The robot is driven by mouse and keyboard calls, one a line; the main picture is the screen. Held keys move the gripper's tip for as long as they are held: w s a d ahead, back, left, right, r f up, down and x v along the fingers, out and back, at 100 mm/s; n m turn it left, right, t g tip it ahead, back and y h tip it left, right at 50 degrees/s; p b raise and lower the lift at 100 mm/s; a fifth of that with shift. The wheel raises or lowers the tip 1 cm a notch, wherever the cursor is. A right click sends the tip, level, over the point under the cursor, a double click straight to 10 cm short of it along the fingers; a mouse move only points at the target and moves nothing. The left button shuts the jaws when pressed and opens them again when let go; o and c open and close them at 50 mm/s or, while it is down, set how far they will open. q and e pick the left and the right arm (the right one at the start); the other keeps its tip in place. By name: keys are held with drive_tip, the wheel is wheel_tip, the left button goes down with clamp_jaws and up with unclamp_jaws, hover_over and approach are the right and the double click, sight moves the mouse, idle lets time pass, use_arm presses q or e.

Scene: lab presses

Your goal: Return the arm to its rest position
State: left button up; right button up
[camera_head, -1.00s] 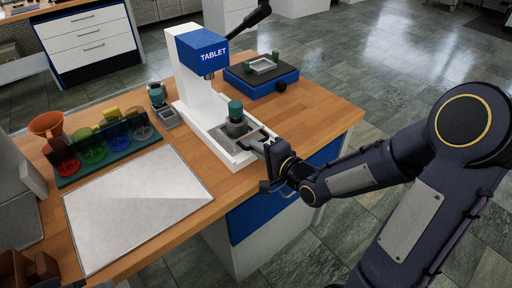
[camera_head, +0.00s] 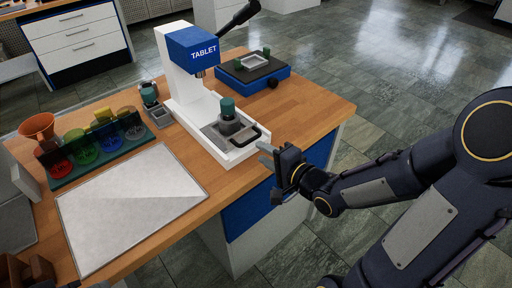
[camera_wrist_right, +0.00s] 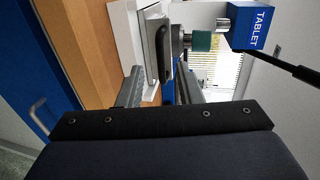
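My right arm reaches in from the right in the head view. Its right gripper (camera_head: 268,170) is beside the table's right edge, with its fingers apart and nothing between them. It is near the handle of the grey tray (camera_head: 213,135) on the white tablet press (camera_head: 176,82), and a small gap shows between them. In the right wrist view the two fingers of the right gripper (camera_wrist_right: 158,88) stand apart, with the tray handle (camera_wrist_right: 163,52) beyond them. A teal-topped cylinder (camera_head: 228,108) stands on the tray. My left gripper is not in view.
The wooden table (camera_head: 300,110) carries a blue-based device (camera_head: 253,78), a rack (camera_head: 100,157) of coloured cups, an orange funnel cup (camera_head: 38,127) and a pale board (camera_head: 125,210). The floor right of the table is open. A white cabinet (camera_head: 78,45) stands behind.

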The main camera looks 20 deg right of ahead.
drive_tip(key=shift+v, duration=1.05)
drive_tip(key=shift+d, duration=0.1)
drive_tip(key=s+d+r+n+g+h+p, duration=0.2)
drive_tip(key=s+d+n+g+h, duration=0.2)
drive_tip(key=s+d+n+h, duration=0.15)
drive_tip(key=s+a+r+n+g+y, duration=0.2)
drive_tip(key=s+a+n+g+y, duration=0.2)
drive_tip(key=s, duration=0.9)
drive_tip(key=a+n+g, duration=0.1)
drive_tip(key=a+n, duration=0.1)
drive_tip(key=n, duration=0.1)
drive_tip(key=shift+a+p, duration=0.35)
drive_tip(key=shift+p, duration=0.05)
